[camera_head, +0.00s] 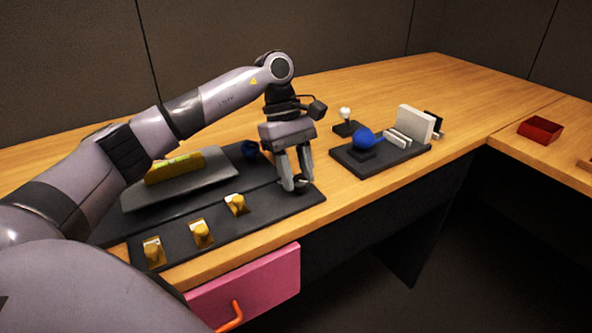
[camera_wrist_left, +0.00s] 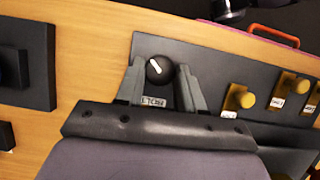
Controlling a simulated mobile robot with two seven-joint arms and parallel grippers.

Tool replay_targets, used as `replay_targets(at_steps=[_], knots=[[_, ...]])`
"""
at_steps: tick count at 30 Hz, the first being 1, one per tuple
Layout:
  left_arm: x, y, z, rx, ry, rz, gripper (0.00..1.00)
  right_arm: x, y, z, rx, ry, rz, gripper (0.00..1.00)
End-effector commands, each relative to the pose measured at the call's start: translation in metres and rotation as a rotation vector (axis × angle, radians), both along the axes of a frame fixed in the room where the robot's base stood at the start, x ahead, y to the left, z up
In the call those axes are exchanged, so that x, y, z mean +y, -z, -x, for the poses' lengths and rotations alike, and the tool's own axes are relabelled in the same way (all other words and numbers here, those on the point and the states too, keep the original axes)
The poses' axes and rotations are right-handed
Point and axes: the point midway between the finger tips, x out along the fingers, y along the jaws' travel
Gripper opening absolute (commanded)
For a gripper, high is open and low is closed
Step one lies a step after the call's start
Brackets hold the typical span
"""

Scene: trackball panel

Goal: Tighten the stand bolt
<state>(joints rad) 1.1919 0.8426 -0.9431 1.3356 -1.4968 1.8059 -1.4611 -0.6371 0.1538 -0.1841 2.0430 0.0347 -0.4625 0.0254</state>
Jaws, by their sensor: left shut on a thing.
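My left gripper (camera_head: 298,182) reaches down over the right end of the dark panel (camera_head: 270,222). Its fingers are shut on a round black knob (camera_wrist_left: 158,68) with a white pointer line, one finger on each side. The knob sits on the panel, and in the head view the fingers mostly hide it. A small label (camera_wrist_left: 153,101) lies beside the knob; its text is hard to read. A grey plate (camera_head: 205,187) on the panel carries a yellow block (camera_head: 175,168). I cannot tell which part is named the stand bolt. My right gripper is not in view.
Several yellow knobs on brass plates, one of them here (camera_head: 237,204), line the panel's front. To the right is a black tray (camera_head: 385,160) with a blue ball (camera_head: 363,139). A red box (camera_head: 540,130) stands far right.

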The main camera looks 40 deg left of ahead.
Motion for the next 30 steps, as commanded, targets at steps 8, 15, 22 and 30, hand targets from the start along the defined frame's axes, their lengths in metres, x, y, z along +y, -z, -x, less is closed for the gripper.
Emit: replay_targets(at_steps=[8, 15, 22, 30], knots=[[-0.0004, -0.0009, -0.0009, -0.003, 0.032, -0.001, 0.07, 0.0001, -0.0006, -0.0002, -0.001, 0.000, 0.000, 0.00], [-0.0003, -0.0009, -0.0009, -0.003, 0.032, -0.001, 0.07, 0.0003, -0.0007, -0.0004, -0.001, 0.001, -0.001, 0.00], [-0.0002, -0.0006, -0.0008, -0.003, 0.032, -0.001, 0.63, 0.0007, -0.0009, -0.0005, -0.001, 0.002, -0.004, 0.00], [0.0011, -0.0040, -0.0014, -0.003, 0.032, -0.001, 0.63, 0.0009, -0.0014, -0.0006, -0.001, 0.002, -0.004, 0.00]])
